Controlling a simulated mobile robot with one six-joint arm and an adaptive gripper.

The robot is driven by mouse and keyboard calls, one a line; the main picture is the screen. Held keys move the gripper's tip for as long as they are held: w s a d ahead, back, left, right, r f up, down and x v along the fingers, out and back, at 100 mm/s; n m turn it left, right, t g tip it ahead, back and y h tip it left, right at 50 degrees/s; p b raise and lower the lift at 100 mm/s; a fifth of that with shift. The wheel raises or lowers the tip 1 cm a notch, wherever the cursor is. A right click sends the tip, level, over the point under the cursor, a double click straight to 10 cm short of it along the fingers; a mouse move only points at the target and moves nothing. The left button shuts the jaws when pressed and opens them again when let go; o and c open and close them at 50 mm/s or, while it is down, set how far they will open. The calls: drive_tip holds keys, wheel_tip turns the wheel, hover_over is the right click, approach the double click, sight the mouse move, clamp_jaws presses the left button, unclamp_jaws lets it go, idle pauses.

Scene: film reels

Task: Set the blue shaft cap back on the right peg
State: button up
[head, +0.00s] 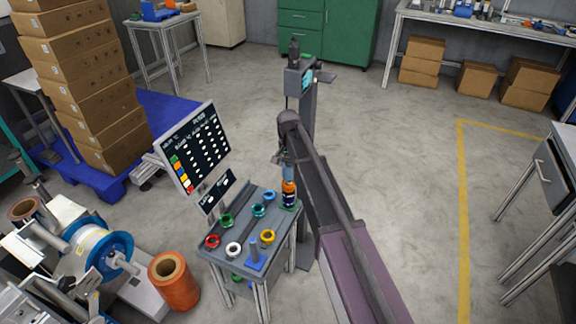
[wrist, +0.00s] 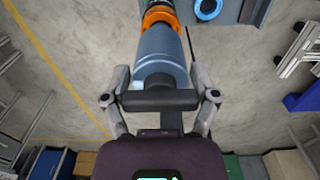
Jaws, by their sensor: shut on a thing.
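The blue shaft cap (wrist: 160,50) is a plain grey-blue cylinder in the wrist view. My gripper (wrist: 160,78) is shut on its near end, one finger on each side. In the head view the cap (head: 288,173) is upright at the back right corner of the small cart, under my gripper (head: 284,160). Directly below it is an orange and dark stack (head: 289,190) with a green base, at the right peg's place. The peg itself is hidden. The orange part (wrist: 160,19) also lines up with the cap's far end. I cannot tell whether cap and stack touch.
The cart top (head: 228,252) holds several coloured rings, including a yellow one (head: 268,236) and a blue one (head: 269,196). A blue-based post (head: 255,256) stands at its front. A dark screen (head: 194,148) stands behind left. Floor to the right is clear.

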drive_tip(key=shift+f+b, duration=0.3)
drive_tip(key=shift+f, duration=0.25)
drive_tip(key=shift+f+b, duration=0.9)
drive_tip(key=shift+b, duration=0.05)
idle(1.2)
drive_tip(key=o, duration=1.2)
drive_tip(key=shift+c, duration=0.2)
drive_tip(key=shift+r, duration=0.1)
